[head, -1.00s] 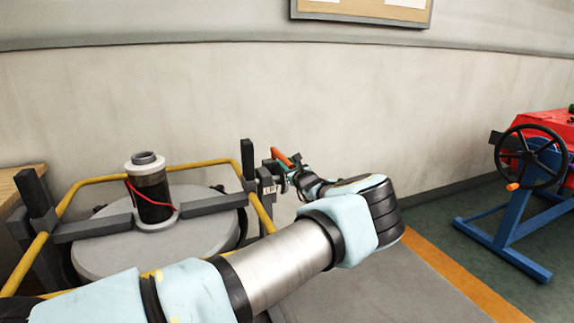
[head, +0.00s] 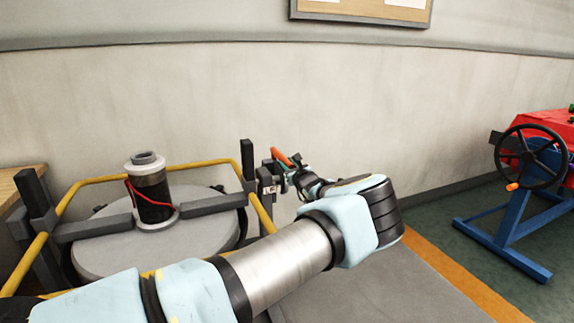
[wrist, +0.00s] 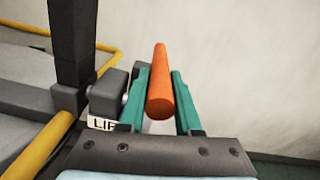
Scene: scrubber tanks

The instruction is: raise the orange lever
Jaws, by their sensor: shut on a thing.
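The orange lever (wrist: 160,95) is a round rod between the two green fingers of my gripper (wrist: 160,92) in the wrist view. My gripper is shut on it. In the head view the lever (head: 281,157) points up and to the left, beside the dark bracket on the tank frame. My gripper (head: 293,166) is at the lever there, partly hidden by my wrist. A white label reading "LIF" (wrist: 103,124) shows left of the fingers, its end hidden.
A dark post (wrist: 73,45) and a yellow rail (wrist: 38,145) stand left of my gripper. The round grey tank lid (head: 100,250) carries a black motor (head: 154,195). A red machine with a black handwheel (head: 531,158) is far right. The wall is behind.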

